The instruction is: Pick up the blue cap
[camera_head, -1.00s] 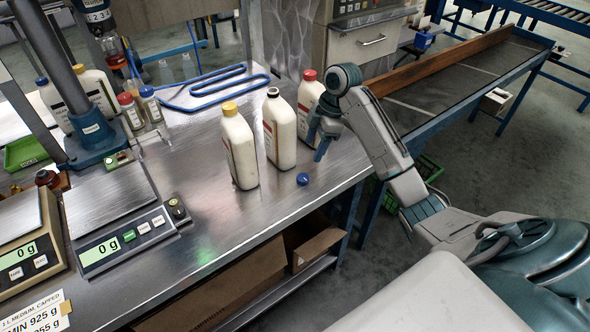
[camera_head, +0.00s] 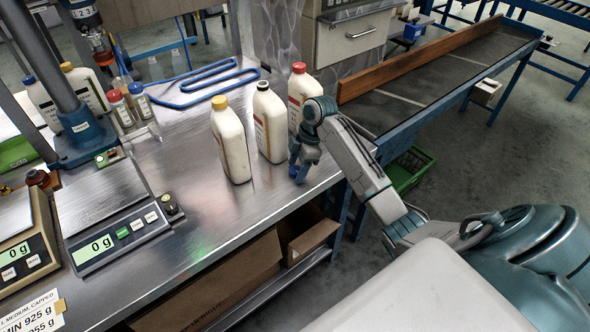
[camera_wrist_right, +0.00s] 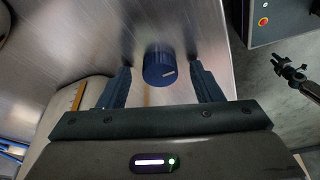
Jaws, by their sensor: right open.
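The blue cap (camera_wrist_right: 159,66) lies on the metal bench, and in the right wrist view it sits between the two fingertips. My right gripper (camera_wrist_right: 160,72) is open around it, with a gap visible on each side. In the head view my right gripper (camera_head: 299,170) reaches down to the bench in front of the bottles. There the fingers are also blue and cover the cap, so I cannot tell the two apart. My left gripper is not in view.
A bottle with a black neck (camera_head: 269,125), a yellow-capped bottle (camera_head: 231,142) and a red-capped bottle (camera_head: 303,90) stand close to the right gripper. Scales (camera_head: 112,240) stand to the left. The bench's front edge is near the gripper. The bench between scales and bottles is clear.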

